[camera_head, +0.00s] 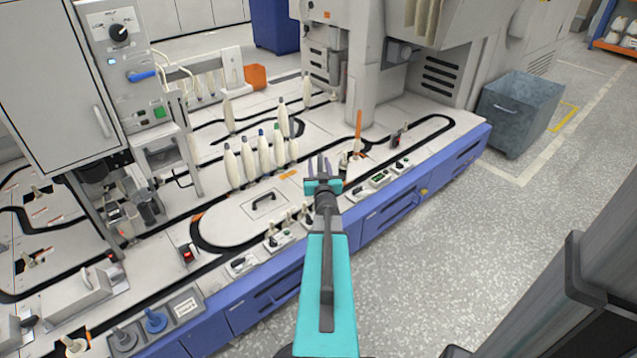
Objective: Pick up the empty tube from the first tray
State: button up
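My gripper (320,165) is at the end of my teal arm, over the right part of the machine's white deck. The first tray cannot be made out clearly at this size.
Several full white bobbins (248,162) stand upright left of the gripper. A lid with a black handle (264,200) lies in front of them. Small control boxes (380,178) line the deck's front edge. A grey bin (520,112) stands at the right; the floor (450,250) in front is clear.

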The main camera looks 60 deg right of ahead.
jog(key=shift+x, duration=1.1)
grip_shut()
